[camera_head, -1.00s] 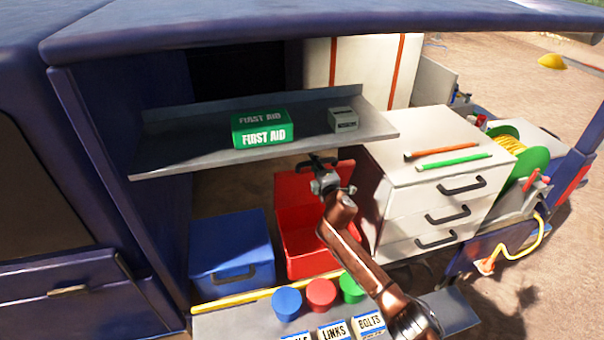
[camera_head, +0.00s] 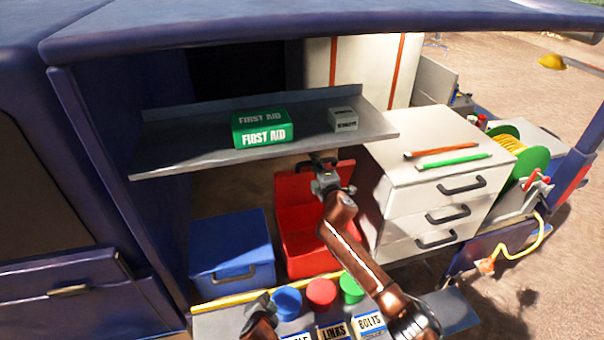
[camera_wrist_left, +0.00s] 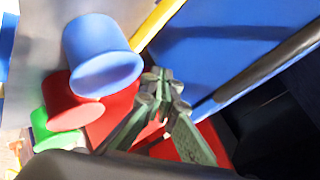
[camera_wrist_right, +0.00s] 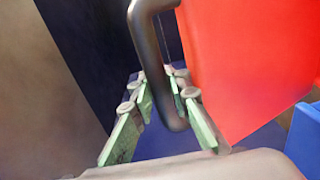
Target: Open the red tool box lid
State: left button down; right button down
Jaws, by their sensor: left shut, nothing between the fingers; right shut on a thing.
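The red tool box (camera_head: 304,240) stands in the vehicle bay with its inside showing. Its red lid (camera_head: 292,184) stands raised at the back, under the shelf. My right gripper (camera_head: 322,162) is at the lid's top edge. In the right wrist view its fingers (camera_wrist_right: 163,90) are closed around the dark lid handle (camera_wrist_right: 149,50), beside the red lid surface (camera_wrist_right: 245,60). My left gripper (camera_head: 263,300) is low at the front, left of the blue cup. In the left wrist view its fingers (camera_wrist_left: 160,85) are shut and empty. My right arm hides part of the box.
A blue box (camera_head: 230,250) stands left of the red box. A white drawer unit (camera_head: 430,190) stands to the right. A grey shelf (camera_head: 190,150) with a green first aid box (camera_head: 262,128) hangs above. Blue (camera_head: 287,301), red (camera_head: 321,292) and green (camera_head: 351,288) cups stand in front.

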aim_at(309, 165)
jog(key=shift+w+r, duration=0.1)
jog(key=shift+r, duration=0.2)
pick_arm(q)
jog(key=w+d+r+m+t+h, duration=0.25)
jog(key=w+r+m, duration=0.25)
jog(key=r, duration=0.6)
jog(key=w+d+r+m+t+h, duration=0.2)
jog(key=w+d+r+m+h, duration=0.25)
jog(key=r, duration=0.55)
jog(key=w+d+r+m+t+h, duration=0.1)
jog(key=w+r+m+t+h, duration=0.35)
jog(key=r, duration=0.65)
jog(key=shift+m+g+y, duration=0.3)
jog(key=shift+g+y, duration=0.5)
jog(key=shift+y, duration=0.15)
jog(key=a+x, duration=0.1)
jog(key=x, duration=0.3)
jog(key=w+x, duration=0.1)
jog(key=x, duration=0.4)
jog(key=a+x, duration=0.1)
jog(key=x, duration=0.4)
jog(key=shift+w+a, duration=0.2)
jog(key=shift+a, duration=0.15)
jog(key=shift+w+a, duration=0.1)
jog(key=shift+w, duration=0.25)
